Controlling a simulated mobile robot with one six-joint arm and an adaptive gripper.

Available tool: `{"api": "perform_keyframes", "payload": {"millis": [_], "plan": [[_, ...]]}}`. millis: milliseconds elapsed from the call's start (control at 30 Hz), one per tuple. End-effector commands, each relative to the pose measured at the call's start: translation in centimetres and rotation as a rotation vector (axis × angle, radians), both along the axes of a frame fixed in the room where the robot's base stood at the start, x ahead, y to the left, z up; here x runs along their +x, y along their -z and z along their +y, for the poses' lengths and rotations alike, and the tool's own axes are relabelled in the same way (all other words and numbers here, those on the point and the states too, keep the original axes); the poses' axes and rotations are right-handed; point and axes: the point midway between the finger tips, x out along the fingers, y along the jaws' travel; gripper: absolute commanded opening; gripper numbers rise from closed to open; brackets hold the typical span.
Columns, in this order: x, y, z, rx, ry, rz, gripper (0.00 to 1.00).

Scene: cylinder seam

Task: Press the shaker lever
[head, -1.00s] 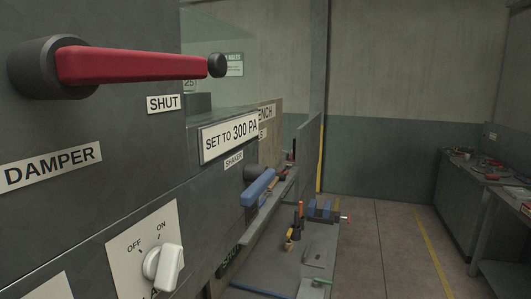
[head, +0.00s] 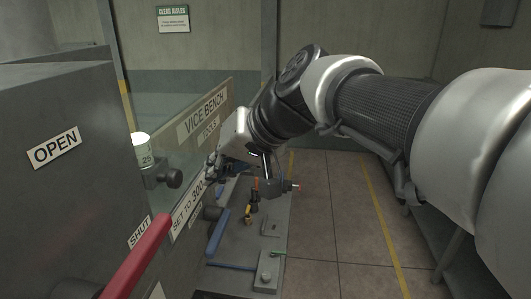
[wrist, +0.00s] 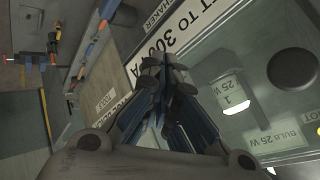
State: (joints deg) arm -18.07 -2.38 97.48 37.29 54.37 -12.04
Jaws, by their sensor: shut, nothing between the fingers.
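The shaker lever (head: 218,236) is a blue bar sticking out from the grey cabinet front, low in the head view. In the wrist view the SHAKER label (wrist: 158,14) shows at the top, partly cut off. A blue bar (wrist: 98,47) lies at its left, and I cannot tell for sure that it is the lever. My gripper (head: 211,166) is above and beyond the lever, near the end of the "SET TO 300 PA" plate. In the wrist view its fingers (wrist: 172,75) are together and empty, in front of that plate. I see no contact with the lever.
The red damper lever (head: 138,262) juts out at the near left. A dark knob (head: 174,178) and the glass cabinet side stand beside my gripper. Below is the vice bench (head: 240,225) with several tools. The floor aisle (head: 335,220) at right is clear.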

Motion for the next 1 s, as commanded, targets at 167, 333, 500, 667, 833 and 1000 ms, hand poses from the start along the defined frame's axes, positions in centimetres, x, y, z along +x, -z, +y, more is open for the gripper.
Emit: {"api": "perform_keyframes", "payload": {"millis": [167, 333, 500, 667, 833, 1000], "plan": [[0.0, 0.1, 0.0, -0.001, 0.001, 0.0, 0.0], [0.0, 0.5, -0.1, -0.002, 0.001, 0.0, 0.0], [0.0, 1.7, -0.1, -0.001, 0.002, 0.0, 0.0], [-0.1, 3.7, -0.1, -0.002, 0.001, 0.001, 0.0], [-0.1, 6.3, -0.1, -0.001, 0.002, 0.002, 0.0], [0.0, 8.4, -0.1, -0.002, 0.001, 0.0, 0.0]]}}
